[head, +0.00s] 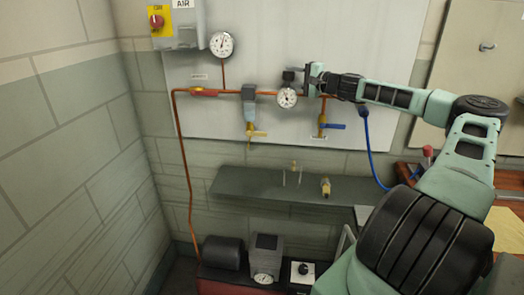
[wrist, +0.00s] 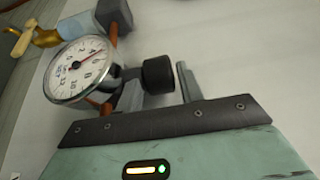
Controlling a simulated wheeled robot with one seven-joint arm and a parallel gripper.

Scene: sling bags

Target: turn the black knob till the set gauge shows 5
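The black knob (head: 289,76) sits above the small round gauge (head: 287,98) on the copper pipe. In the wrist view the knob (wrist: 158,75) is right of the white gauge dial (wrist: 82,70). The gauge has a thin needle; its exact reading is too small to tell. My gripper (head: 312,78) is just to the right of the knob in the head view. In the wrist view my gripper (wrist: 160,80) is open, one finger on each side of the knob in the picture. I cannot tell whether either finger touches it.
A larger gauge (head: 222,44) stands higher up to the left. A filter with a yellow valve (head: 250,118) hangs left of the small gauge. A blue-handled valve (head: 330,126) and blue hose (head: 371,150) are below my arm. A grey shelf (head: 250,186) is lower.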

